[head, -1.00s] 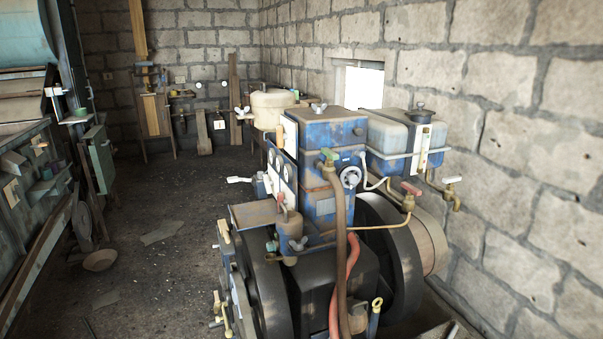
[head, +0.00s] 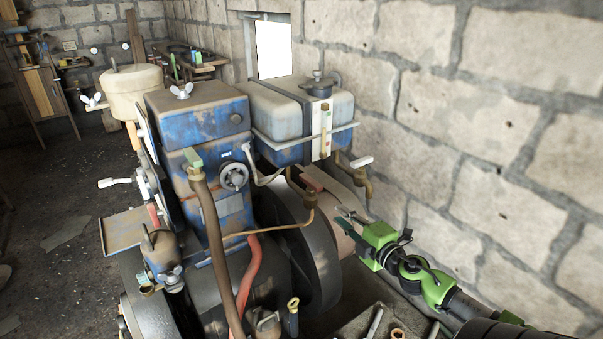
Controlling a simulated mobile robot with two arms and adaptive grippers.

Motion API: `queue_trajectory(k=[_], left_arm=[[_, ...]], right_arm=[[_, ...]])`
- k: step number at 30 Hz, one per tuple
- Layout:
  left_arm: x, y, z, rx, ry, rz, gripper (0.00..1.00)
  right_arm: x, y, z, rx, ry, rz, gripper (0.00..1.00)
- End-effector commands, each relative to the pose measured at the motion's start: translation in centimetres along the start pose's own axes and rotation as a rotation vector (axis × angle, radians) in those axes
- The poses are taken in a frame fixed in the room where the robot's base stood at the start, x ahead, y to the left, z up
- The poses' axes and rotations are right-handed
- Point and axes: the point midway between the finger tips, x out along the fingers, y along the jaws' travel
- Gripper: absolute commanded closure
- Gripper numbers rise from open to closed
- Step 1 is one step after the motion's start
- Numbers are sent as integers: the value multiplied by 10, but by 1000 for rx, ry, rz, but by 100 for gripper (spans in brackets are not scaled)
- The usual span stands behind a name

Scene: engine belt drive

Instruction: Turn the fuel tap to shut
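A small tap with a red handle (head: 312,180) sits on the brass pipe below the blue fuel tank (head: 290,112). A tap with a white handle (head: 362,161) is just right of it, under the tank's right end. A green-handled tap (head: 192,157) tops the brown hose on the engine's front. Which of them is the fuel tap is not labelled. My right gripper (head: 346,226) comes in from the lower right, beside the flywheel, below and right of the red handle. It touches no tap; its fingers look apart and empty. My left gripper is out of view.
The blue engine block (head: 208,150) with its hoses and thin pipes fills the middle. The dark flywheel (head: 310,250) stands beside my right gripper. The stone wall (head: 480,130) bounds the right side. Open floor (head: 50,190) lies at the left.

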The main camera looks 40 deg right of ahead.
Motion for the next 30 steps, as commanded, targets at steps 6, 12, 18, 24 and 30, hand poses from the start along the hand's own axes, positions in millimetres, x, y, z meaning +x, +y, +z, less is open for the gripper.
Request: queue_trajectory(k=[6, 12, 18, 24, 30], left_arm=[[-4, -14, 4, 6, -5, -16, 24], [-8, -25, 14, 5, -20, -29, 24], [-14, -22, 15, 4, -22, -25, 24], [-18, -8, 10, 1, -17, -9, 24], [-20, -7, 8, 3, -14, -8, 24]], right_arm=[[2, 64, -39, -110, 95, 88, 82], [21, 71, -43, -115, 99, 95, 82], [50, 74, -45, -114, 97, 95, 82], [78, 75, -48, -112, 96, 94, 82], [105, 77, -50, -112, 94, 95, 82]])
